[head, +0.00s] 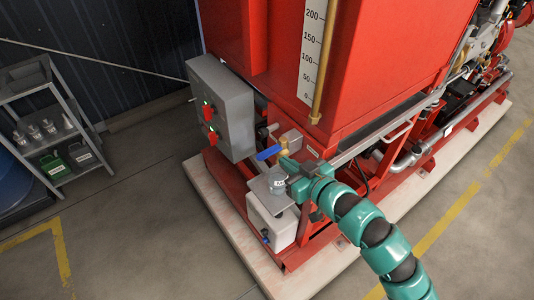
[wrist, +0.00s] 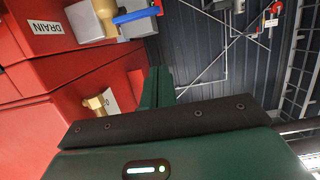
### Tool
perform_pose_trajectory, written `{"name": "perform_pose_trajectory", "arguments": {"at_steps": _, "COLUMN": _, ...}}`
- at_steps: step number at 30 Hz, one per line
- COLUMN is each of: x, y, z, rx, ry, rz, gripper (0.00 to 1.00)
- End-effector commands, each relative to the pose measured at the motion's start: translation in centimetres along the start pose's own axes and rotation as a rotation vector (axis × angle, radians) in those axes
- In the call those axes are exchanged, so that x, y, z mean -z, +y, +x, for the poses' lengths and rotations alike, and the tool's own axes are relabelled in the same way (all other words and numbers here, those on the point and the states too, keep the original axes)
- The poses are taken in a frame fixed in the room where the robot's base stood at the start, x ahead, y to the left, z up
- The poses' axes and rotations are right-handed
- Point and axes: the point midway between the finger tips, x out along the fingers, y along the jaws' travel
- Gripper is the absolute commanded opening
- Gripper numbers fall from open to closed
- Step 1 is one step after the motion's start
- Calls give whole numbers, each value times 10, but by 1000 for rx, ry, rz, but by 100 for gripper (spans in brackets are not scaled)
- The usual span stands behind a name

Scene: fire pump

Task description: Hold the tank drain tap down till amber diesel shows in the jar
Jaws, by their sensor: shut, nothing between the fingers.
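The drain tap has a blue lever (head: 268,152) and sits low on the red tank, above a small shelf. In the wrist view the blue lever (wrist: 137,15) and its brass body (wrist: 104,12) show at the top, beside a DRAIN label (wrist: 47,27). A clear glass jar (head: 278,184) stands on the shelf below the tap; its contents are too small to make out. My gripper (head: 288,164) is close to the tap and jar, partly hiding them. Its green fingers (wrist: 160,85) are shut and empty, apart from the lever in the wrist view.
A second brass fitting (wrist: 97,103) shows near my fingers. A grey control box (head: 225,105) with red switches stands left of the tap. A sight gauge (head: 316,60) runs up the tank. A shelf rack (head: 50,120) stands far left; the floor between is clear.

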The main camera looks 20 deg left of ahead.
Motion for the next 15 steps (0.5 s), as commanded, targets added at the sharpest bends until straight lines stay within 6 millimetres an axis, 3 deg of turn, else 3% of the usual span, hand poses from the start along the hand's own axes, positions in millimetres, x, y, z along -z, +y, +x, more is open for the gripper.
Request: {"name": "perform_pose_trajectory", "arguments": {"at_steps": 15, "x": -3, "y": 1, "z": 8, "rx": -1, "ry": 2, "rz": -5, "gripper": 0}}
